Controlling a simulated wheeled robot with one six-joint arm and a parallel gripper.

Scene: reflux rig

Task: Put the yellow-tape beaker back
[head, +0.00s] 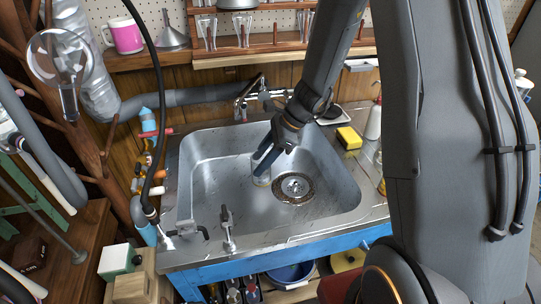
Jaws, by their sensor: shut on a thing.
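My gripper (264,164) reaches down into the metal sink (215,195), left of the drain. It is shut on a small pale, glassy vessel (261,181), which looks like the beaker. The vessel is low in the sink, close to the basin floor; I cannot tell whether it touches. My fingers and wrist hide its upper part, and no yellow tape can be made out on it.
The round drain (295,188) is just right of the vessel. A tap (262,90) stands behind the sink, and a yellow sponge (349,137) lies on the right rim. A shelf above holds a pink mug (123,35), a funnel (170,34) and glassware.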

